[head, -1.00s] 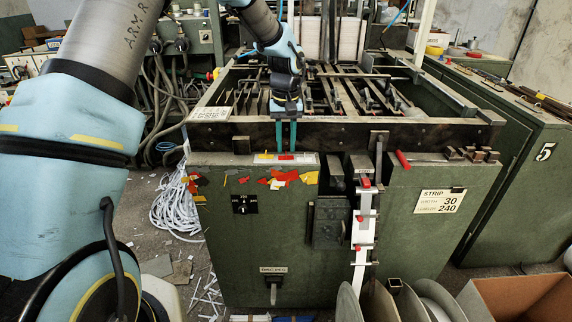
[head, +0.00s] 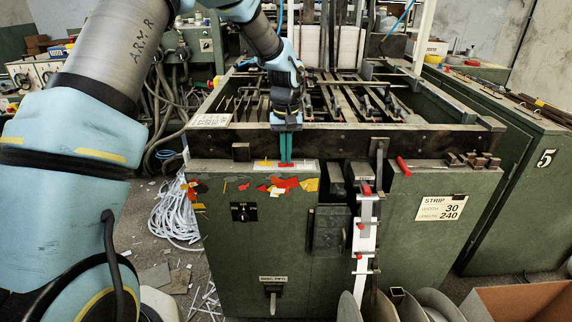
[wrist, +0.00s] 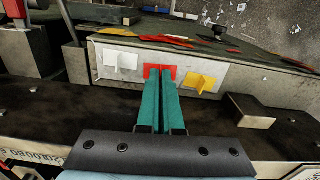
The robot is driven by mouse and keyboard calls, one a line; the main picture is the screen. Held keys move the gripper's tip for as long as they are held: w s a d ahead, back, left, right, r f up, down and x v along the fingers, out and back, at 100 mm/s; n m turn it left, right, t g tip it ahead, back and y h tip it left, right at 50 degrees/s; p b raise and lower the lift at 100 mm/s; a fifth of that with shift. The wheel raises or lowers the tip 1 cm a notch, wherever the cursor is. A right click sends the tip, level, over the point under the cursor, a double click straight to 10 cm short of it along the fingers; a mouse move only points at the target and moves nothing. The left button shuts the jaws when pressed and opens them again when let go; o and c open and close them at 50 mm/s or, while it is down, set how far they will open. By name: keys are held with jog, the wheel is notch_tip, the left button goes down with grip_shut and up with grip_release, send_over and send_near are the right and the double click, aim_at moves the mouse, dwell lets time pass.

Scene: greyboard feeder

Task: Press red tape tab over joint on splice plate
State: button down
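My gripper (head: 286,160) points down at the front ledge of the green machine, with its two teal fingers close together. In the wrist view its fingertips (wrist: 160,78) are shut on the upright fin of the red tape tab (wrist: 153,71). The tab's red base shows around the tips, at the pale plate, and also in the head view (head: 285,165). A white tab (wrist: 121,62) and a yellow tab (wrist: 203,77) stand on either side. A white strip (head: 363,240) with red-tipped clamps runs down the machine front. I cannot tell which part is the splice plate.
A red-handled lever (head: 403,166) and metal blocks (head: 361,170) stand on the ledge to the right. Red and yellow scraps (head: 285,184) stick to the machine front. The machine's rail (head: 335,138) rises behind my gripper. Reels and a cardboard box (head: 520,300) are at lower right.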

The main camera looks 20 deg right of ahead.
jog(key=shift+r, duration=0.15)
jog(key=shift+r+p, duration=2.7)
jog(key=shift+r, duration=1.15)
